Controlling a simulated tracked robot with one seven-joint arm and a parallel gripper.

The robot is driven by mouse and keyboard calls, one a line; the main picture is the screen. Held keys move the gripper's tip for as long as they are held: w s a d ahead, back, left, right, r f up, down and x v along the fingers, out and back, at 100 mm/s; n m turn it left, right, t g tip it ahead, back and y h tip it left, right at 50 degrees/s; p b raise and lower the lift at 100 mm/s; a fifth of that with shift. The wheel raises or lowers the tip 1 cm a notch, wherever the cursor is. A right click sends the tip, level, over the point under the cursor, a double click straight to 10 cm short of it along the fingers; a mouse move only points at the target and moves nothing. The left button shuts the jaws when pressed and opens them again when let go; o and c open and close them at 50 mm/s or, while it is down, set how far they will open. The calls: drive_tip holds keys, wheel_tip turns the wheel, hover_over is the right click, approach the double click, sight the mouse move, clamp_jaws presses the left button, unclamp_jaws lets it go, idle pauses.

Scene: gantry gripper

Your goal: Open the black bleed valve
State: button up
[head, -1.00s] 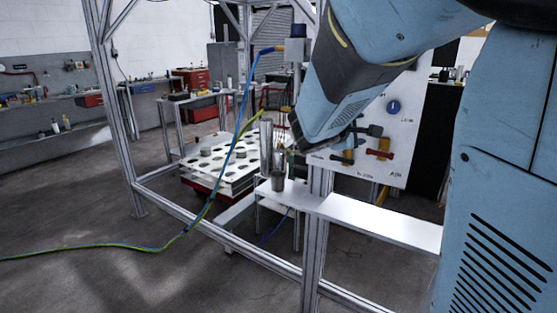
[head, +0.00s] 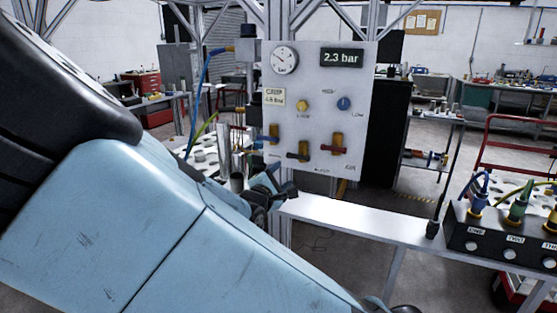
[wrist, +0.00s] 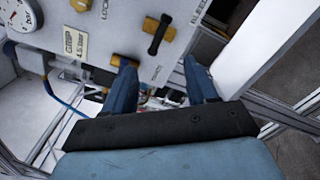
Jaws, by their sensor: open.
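The black bleed valve (head: 297,156) is low on the white panel, a black handle set crosswise on a brass body. In the wrist view, its black handle (wrist: 158,36) stands beyond my fingertips, between their lines. My gripper (head: 276,183) is below and left of the valve in the head view, partly hidden by my arm. In the wrist view, my gripper (wrist: 158,66) has its two blue fingers spread wide with nothing between them, apart from the valve.
A red-handled valve (head: 334,150) sits right of the black one, and another brass valve (head: 274,132) to its left. A gauge (head: 285,60) and a 2.3 bar display (head: 342,58) are above. A white shelf (head: 350,223) runs below the panel.

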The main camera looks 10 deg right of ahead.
sight(297, 158)
drive_tip(key=shift+x, duration=6.75)
